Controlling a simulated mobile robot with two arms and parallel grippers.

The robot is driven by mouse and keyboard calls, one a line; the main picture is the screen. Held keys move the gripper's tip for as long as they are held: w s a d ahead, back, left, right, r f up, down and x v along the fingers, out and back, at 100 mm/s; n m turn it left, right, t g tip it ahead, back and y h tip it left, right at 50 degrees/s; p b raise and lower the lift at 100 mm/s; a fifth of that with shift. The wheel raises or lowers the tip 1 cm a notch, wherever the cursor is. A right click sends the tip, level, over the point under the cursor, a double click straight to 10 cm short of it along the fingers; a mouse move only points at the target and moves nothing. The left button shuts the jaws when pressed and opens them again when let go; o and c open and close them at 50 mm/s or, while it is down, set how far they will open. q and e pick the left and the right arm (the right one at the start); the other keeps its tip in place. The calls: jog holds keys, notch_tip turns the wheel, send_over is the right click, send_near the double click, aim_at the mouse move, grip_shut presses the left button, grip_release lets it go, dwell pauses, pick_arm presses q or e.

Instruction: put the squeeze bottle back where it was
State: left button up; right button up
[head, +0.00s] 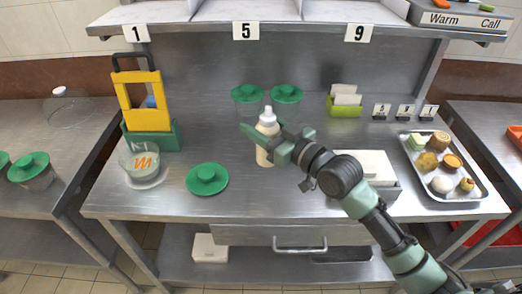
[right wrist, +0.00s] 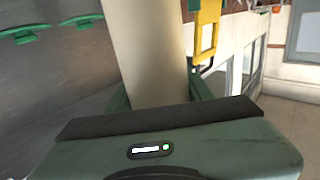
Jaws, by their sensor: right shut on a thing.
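The squeeze bottle (head: 266,122) is cream-coloured with a white nozzle and stands upright near the middle of the steel table in the head view. My right gripper (head: 268,142) is shut on it, with one finger on each side. In the right wrist view the bottle's pale body (right wrist: 147,55) rises between the green fingers. Its lower part is partly hidden by the gripper, so I cannot tell whether its base touches the table. My left gripper is not in view.
A green lid (head: 207,179) lies in front left of the bottle. Two green-lidded containers stand behind it. A glass bowl (head: 143,166) and a yellow-green holder (head: 140,100) are at left. A food tray (head: 442,170) and a white stack (head: 366,166) are at right.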

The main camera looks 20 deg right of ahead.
aim_at(261, 149)
notch_tip(261, 149, down, 8)
jog(key=shift+r+b, duration=0.1)
jog(key=shift+b, duration=0.3)
jog(key=shift+f, duration=0.2)
jog(key=o, duration=0.9)
jog(key=shift+r, duration=0.1)
jog(key=shift+s+d, duration=0.1)
jog(key=shift+s, duration=0.05)
jog(key=b+v, duration=0.1)
jog(key=v, duration=1)
jog(key=shift+s+r, duration=0.2)
jog(key=shift+s, duration=0.15)
